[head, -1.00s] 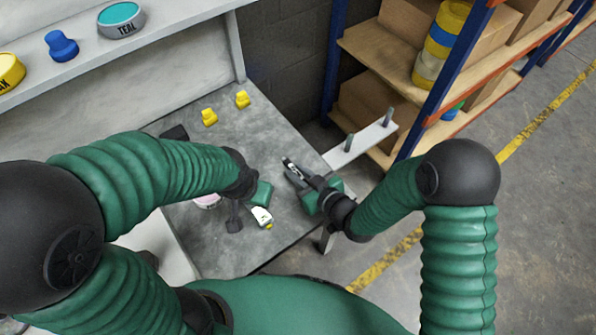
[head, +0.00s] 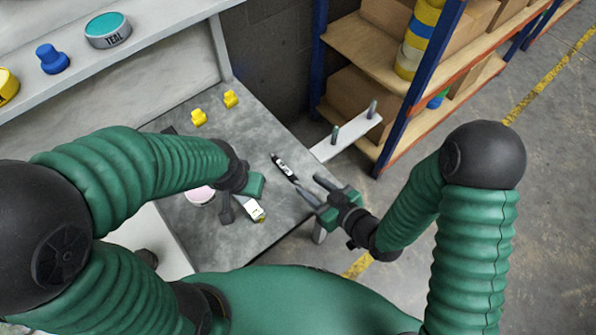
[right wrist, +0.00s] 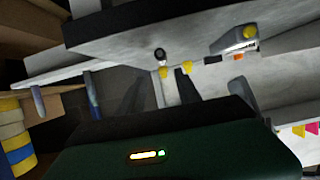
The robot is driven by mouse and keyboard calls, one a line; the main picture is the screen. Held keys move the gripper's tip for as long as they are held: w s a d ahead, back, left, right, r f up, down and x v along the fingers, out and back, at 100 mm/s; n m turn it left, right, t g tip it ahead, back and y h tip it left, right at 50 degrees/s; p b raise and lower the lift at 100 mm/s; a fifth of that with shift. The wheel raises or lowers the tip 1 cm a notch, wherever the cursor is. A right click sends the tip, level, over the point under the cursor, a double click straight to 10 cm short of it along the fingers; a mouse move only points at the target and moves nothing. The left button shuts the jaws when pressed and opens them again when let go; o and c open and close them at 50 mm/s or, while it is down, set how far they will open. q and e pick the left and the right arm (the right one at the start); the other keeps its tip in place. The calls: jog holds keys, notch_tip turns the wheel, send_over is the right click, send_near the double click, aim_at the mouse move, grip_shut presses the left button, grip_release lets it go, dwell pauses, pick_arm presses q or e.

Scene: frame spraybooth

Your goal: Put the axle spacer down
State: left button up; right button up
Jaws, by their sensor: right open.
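The likely axle spacer, a slim black piece with a white label (head: 284,167), lies on the grey tabletop (head: 245,118) in the head view. It also appears as a small dark cylinder in the right wrist view (right wrist: 160,55). My right gripper (head: 308,186) is open and empty, just to the right of and nearer than the spacer, apart from it. My left gripper (head: 241,211) is low over the table, by a white-labelled item (head: 255,210). Whether its jaws hold that item is unclear.
Two yellow pieces (head: 199,117) (head: 231,98) stand at the table's back. A pale pink round item (head: 200,195) sits partly behind my left arm. A white ledge with pegs (head: 345,138) juts out at the right, before a blue-posted shelf (head: 400,110).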

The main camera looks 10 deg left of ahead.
jog(key=shift+v, duration=0.9)
jog(key=shift+w+d, duration=0.15)
jog(key=w+d+r+m+g+h, duration=0.15)
jog(key=d+m+h, duration=0.6)
jog(key=d, duration=1.05)
jog(key=s+d+r+m+g+h, duration=0.3)
jog(key=s+d+g, duration=0.1)
jog(key=s, duration=0.3)
jog(key=shift+s+d, duration=0.3)
jog(key=shift+d, duration=0.1)
jog(key=shift+c, duration=0.4)
